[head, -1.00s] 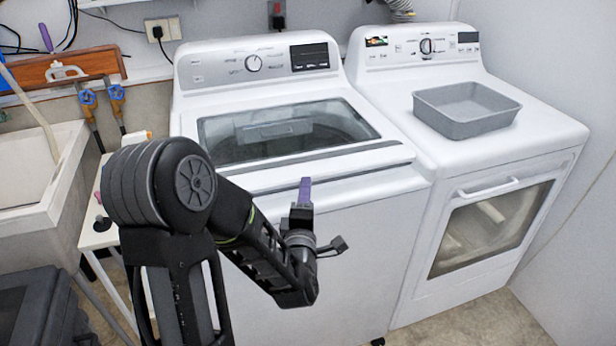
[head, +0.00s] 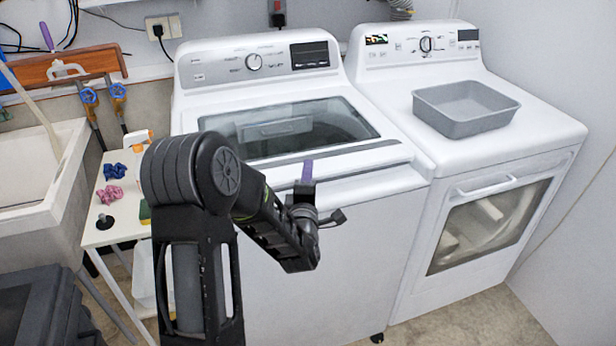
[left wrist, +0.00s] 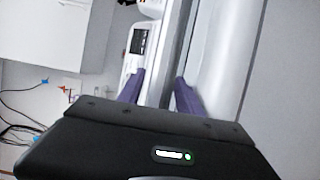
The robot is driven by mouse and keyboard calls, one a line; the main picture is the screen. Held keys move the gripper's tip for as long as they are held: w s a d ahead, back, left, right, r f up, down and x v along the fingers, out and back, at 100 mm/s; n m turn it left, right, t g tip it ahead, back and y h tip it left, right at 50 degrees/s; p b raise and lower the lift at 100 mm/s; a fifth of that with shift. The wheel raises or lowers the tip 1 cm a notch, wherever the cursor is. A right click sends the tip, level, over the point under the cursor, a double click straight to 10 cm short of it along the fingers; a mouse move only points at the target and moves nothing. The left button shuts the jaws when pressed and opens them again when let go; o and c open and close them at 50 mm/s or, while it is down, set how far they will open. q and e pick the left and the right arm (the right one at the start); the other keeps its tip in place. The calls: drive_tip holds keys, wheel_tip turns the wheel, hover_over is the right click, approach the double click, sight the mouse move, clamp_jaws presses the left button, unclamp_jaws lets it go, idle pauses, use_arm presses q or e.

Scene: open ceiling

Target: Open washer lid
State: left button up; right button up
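The white top-load washer (head: 250,80) stands in the middle of the head view. Its lid (head: 285,128), with a dark glass window, is shut. My left gripper (head: 307,172) has purple fingers and is at the lid's front edge, near the middle. In the left wrist view the two purple fingers (left wrist: 158,92) are apart, with the edge of the white machine seen between and beyond them. I see nothing held, and I cannot tell whether a finger touches the lid. My right gripper is not in view.
A white dryer (head: 490,150) with a grey bin (head: 466,108) on top stands to the right. A small white table (head: 118,228) with small items and a sink (head: 40,165) are to the left. A dark box (head: 45,305) is at lower left.

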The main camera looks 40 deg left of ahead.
use_arm(q)
clamp_jaws()
idle(1.1)
